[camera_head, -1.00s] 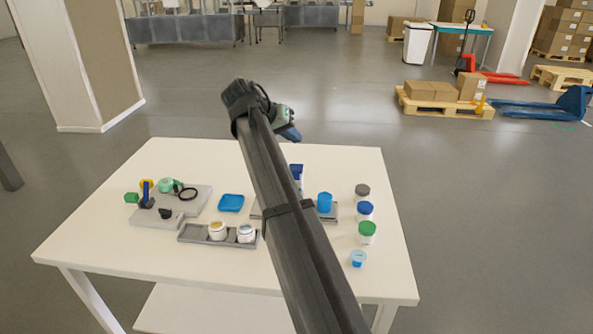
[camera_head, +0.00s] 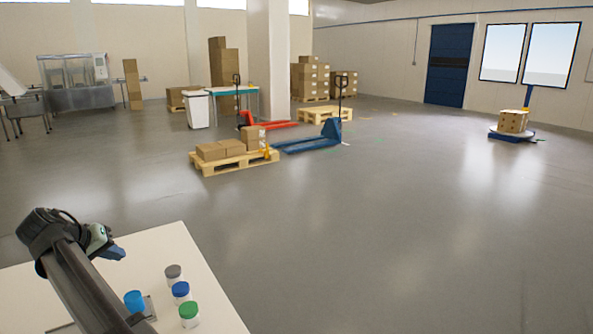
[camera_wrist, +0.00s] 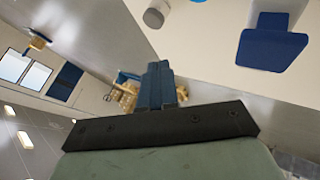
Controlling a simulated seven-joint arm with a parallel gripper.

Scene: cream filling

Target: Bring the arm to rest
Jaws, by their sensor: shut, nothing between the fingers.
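My gripper (camera_head: 117,253) is at the lower left of the head view, raised above the far part of the white table (camera_head: 185,250). In the wrist view its blue fingers (camera_wrist: 160,84) are together with nothing between them. My dark arm link crosses the lower left corner of the head view and hides part of the table. The gripper is apart from the jars on the table.
Jars with a grey lid (camera_head: 173,273), a blue lid (camera_head: 181,291) and a green lid (camera_head: 189,313) stand near the right edge. A blue cup (camera_head: 134,300) is beside them. A blue block-like thing (camera_wrist: 272,45) shows in the wrist view. Open floor lies beyond.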

